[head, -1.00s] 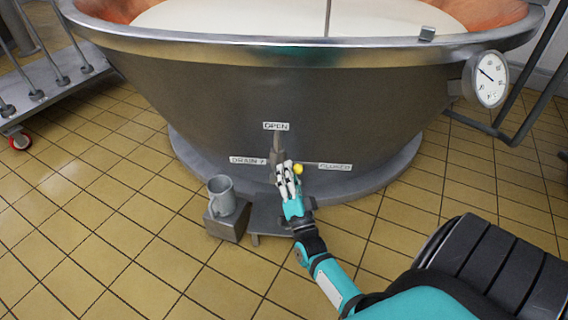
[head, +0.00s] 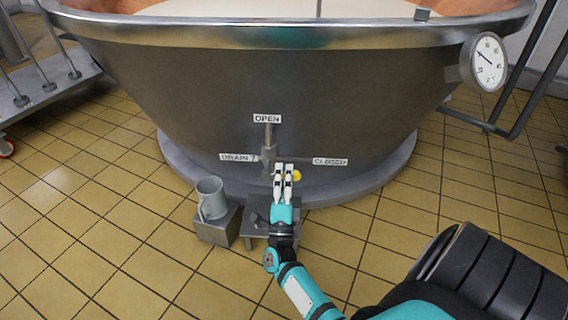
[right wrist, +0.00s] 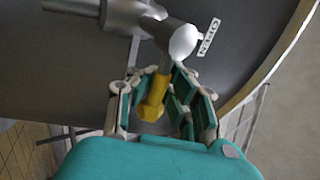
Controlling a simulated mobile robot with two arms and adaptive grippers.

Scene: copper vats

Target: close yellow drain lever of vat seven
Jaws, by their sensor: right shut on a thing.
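The steel vat (head: 200,90) has a drain valve (head: 268,152) low on its front, beside a DRAIN 7 label (head: 239,157). An OPEN label (head: 267,118) is above the valve and a CLOSED label (head: 330,161) to its right. The yellow lever end (head: 296,176) shows just right of my right gripper's fingers (head: 284,172). In the right wrist view the yellow handle (right wrist: 153,103) lies between the fingers, below the metal valve (right wrist: 180,42). My right gripper is shut on it; the fingers partly hide the lever. My left gripper is out of view.
A low metal stand (head: 258,228) is beneath the valve. A dial gauge (head: 486,61) is on the vat's right. Tiled floor (head: 80,240) is open at left.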

